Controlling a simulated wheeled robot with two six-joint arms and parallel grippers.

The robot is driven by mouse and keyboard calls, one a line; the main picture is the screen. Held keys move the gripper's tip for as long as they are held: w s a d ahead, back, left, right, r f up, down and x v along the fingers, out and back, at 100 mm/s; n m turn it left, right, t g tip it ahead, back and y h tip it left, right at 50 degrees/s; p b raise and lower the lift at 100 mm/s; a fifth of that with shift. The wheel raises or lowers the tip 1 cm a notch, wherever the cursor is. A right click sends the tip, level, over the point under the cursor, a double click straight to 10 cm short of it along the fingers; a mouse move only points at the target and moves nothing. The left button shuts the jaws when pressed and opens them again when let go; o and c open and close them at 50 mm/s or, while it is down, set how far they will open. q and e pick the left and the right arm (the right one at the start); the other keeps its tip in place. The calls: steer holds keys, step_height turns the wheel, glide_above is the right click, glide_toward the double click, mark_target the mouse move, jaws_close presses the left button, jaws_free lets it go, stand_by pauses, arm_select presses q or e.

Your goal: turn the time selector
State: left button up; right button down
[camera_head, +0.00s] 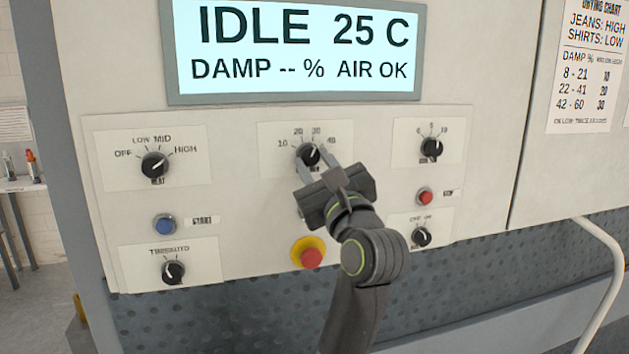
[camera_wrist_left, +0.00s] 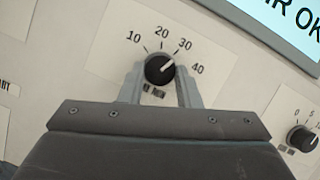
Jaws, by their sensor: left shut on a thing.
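The time selector (camera_head: 308,153) is a black round knob with a white pointer line, on a white plate marked 10, 20, 30 and 40. In the left wrist view the time selector (camera_wrist_left: 159,69) has its line pointing up and right, about at 30 or slightly past it. My left gripper (camera_head: 318,166) is at the knob, with one finger on each side. In the left wrist view the left gripper (camera_wrist_left: 158,88) is shut on the knob from below. My right gripper is not in view.
The heat knob (camera_head: 154,165) sits at left, with a blue start button (camera_head: 165,224) below it. A red button on a yellow base (camera_head: 309,253) is close below my gripper. Another knob (camera_head: 431,147) and a red button (camera_head: 425,197) are at right. The display (camera_head: 297,52) reads IDLE.

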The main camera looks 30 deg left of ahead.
arm_select(q)
steer(key=n+g+b, duration=0.1)
steer(key=n, duration=0.1)
steer(key=n+g+b, duration=0.1)
steer(key=n, duration=0.2)
steer(key=shift+w+d+g+y, duration=0.15)
steer(key=shift+g+y, duration=0.15)
steer(key=shift+g, duration=0.1)
steer(key=n, duration=0.2)
steer(key=n+g+b, duration=0.1)
steer(key=n, duration=0.1)
steer(key=n+g+b, duration=0.1)
steer(key=n, duration=0.1)
steer(key=shift+w+r, duration=0.1)
steer(key=shift+r, duration=0.15)
steer(key=shift+g, duration=0.3)
steer(key=o, duration=1)
steer(key=shift+d+f, duration=0.1)
